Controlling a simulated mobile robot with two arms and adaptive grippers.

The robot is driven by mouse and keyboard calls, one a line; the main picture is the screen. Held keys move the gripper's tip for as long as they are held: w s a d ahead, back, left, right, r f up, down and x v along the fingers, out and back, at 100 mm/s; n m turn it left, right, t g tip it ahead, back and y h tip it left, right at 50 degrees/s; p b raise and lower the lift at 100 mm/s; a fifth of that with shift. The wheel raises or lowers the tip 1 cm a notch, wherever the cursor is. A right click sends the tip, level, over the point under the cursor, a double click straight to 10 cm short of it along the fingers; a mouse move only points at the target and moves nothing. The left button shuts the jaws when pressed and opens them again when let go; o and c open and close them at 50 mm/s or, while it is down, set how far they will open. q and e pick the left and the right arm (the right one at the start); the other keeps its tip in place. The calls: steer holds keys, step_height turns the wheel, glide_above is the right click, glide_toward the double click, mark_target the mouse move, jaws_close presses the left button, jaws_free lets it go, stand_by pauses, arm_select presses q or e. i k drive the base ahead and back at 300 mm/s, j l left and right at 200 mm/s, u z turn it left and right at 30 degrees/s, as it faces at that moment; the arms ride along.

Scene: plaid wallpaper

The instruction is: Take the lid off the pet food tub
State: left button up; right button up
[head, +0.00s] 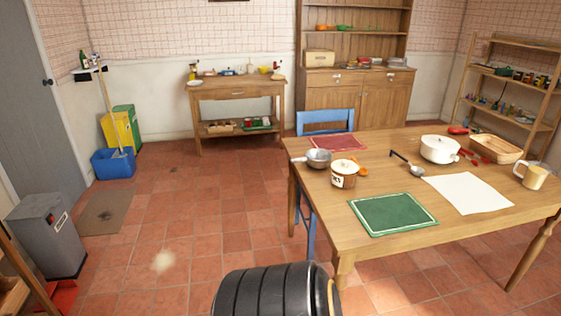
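I cannot tell for certain which container is the pet food tub. A cream lidded pot (343,178) with dark marks on its front stands upright at the table's near left part, its brownish lid on top. A grey bin (46,243) with a white label and a darker top stands on the floor at the far left; its top looks closed. Neither of my grippers shows in the head view.
The wooden table (465,228) holds a grey saucepan (319,157), green mat (392,213), white paper (467,192), white pot (439,149), ladle (415,170) and mug (534,176). A blue chair (325,120) is behind it. A ridged black cylinder (265,295) fills the bottom centre. The left floor is mostly clear.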

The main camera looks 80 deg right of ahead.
mark_target(342, 166)
steer(key=z, duration=3.2)
steer(key=i+l, duration=0.25)
steer(key=i+z, duration=0.05)
